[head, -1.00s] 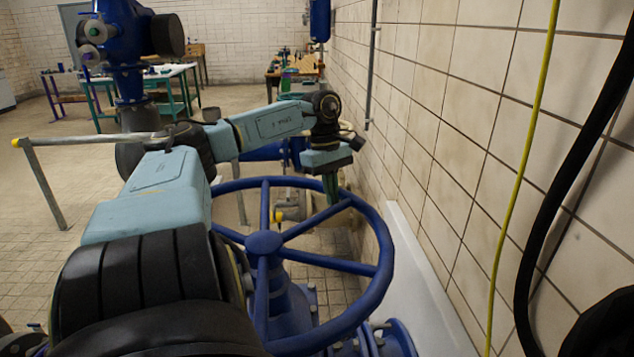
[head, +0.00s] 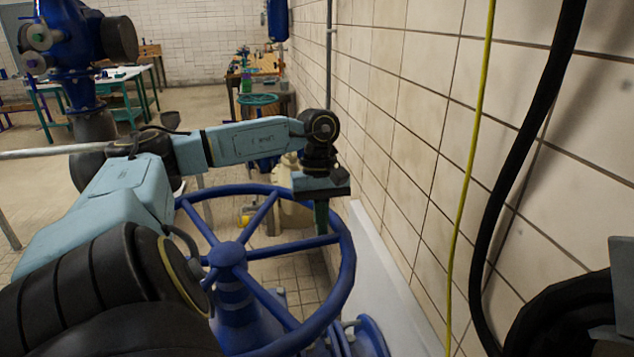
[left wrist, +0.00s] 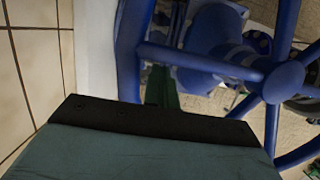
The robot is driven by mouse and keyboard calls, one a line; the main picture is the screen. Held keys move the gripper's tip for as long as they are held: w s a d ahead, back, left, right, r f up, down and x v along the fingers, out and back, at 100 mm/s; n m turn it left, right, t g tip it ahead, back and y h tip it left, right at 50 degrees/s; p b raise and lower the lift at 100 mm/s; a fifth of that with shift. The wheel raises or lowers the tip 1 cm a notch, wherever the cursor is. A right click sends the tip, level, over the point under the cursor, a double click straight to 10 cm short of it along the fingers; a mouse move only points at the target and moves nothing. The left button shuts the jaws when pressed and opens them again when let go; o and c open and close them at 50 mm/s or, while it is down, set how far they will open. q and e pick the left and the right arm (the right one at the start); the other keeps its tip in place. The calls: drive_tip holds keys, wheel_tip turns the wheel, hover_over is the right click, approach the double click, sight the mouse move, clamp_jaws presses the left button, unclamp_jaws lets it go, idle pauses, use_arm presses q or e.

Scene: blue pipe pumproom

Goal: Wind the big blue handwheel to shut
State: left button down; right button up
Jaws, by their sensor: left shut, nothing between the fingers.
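The big blue handwheel (head: 345,275) lies in front of me in the head view, its hub (head: 228,254) left of centre and its spokes running out to the rim. It also fills the upper right of the left wrist view (left wrist: 285,80). My left gripper (head: 321,218) points down at the wheel's far right part, inside the rim and beside a spoke close to where it joins the rim. Its green fingers are shut and hold nothing; they also show in the left wrist view (left wrist: 162,86). Whether they touch the spoke is unclear. My right gripper is not visible.
A tiled wall (head: 410,150) runs close along the wheel's right side, with a white ledge (head: 385,275) at its foot. A yellow cable (head: 468,170) and a black hose (head: 500,210) hang at the right. Blue pipework (head: 75,60) stands at the back left.

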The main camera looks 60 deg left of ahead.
use_arm(q)
drive_tip(key=shift+d+f, duration=0.1)
drive_tip(key=shift+d, duration=0.15)
idle(0.3)
drive_tip(key=s+p+v, duration=0.1)
drive_tip(key=p+v, duration=0.4)
drive_tip(key=v, duration=0.5)
drive_tip(key=shift+w+a+p, duration=0.2)
drive_tip(key=shift+w+p, duration=0.1)
drive_tip(key=shift+w, duration=0.15)
drive_tip(key=b+x, duration=0.5)
drive_tip(key=x, duration=0.4)
drive_tip(key=shift+d+f+b, duration=0.25)
drive_tip(key=shift+f+b, duration=0.05)
drive_tip(key=shift+f, duration=0.05)
drive_tip(key=shift+s, duration=0.1)
